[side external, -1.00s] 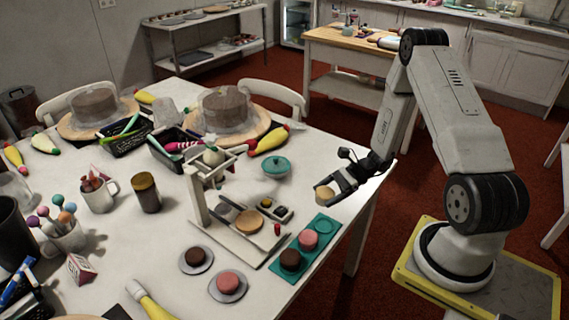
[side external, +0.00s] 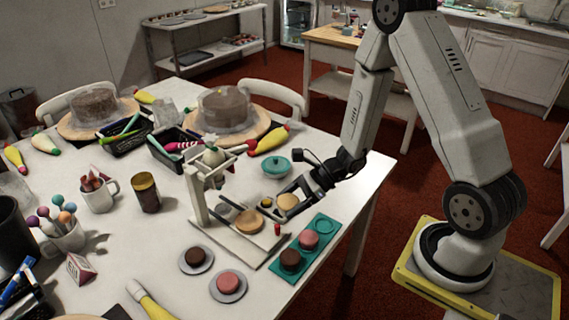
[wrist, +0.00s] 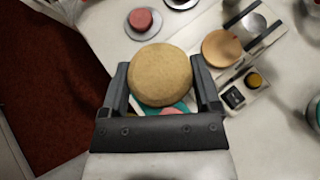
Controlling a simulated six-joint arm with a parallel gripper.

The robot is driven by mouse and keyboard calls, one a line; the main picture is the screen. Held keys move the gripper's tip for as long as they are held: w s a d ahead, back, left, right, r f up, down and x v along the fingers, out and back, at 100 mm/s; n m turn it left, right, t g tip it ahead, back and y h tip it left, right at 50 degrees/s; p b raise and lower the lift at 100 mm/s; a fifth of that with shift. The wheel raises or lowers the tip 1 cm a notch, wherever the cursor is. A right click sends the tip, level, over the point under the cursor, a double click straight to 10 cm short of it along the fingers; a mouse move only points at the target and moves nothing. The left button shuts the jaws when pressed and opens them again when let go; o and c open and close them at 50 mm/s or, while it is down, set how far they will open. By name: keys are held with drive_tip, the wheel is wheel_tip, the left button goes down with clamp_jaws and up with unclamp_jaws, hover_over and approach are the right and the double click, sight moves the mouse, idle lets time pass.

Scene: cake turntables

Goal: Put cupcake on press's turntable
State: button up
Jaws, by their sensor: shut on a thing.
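My gripper (side external: 290,200) is shut on a tan cupcake (side external: 288,203) and holds it in the air just right of the press. In the wrist view the cupcake (wrist: 161,75) sits between the two fingers. The white press (side external: 203,200) stands on the table with a round wooden turntable (side external: 248,222) on its base. The turntable looks bare, and it also shows in the wrist view (wrist: 221,48), ahead and to the right of the held cupcake.
A teal tray (side external: 318,245) in front holds a pink and a chocolate cupcake, with one empty round spot. Grey plates with a chocolate (side external: 195,256) and a pink cupcake (side external: 228,282) lie front left. A teal lidded pot (side external: 277,166) stands behind the gripper.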

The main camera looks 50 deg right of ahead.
sight(237, 223)
drive_tip(key=shift+w+a, duration=0.1)
drive_tip(key=w+f, duration=0.3)
drive_tip(key=w, duration=0.1)
drive_tip(key=w+f, duration=0.2)
drive_tip(key=w, duration=0.2)
drive_tip(key=w+f, duration=0.3)
drive_tip(key=w, duration=0.1)
drive_tip(key=shift+w+f, duration=0.65)
drive_tip(key=shift+w+f, duration=0.15)
drive_tip(key=shift+f, duration=0.05)
drive_tip(key=shift+w+f, duration=0.1)
drive_tip(key=shift+f, duration=1.5)
drive_tip(key=shift+f, duration=0.15)
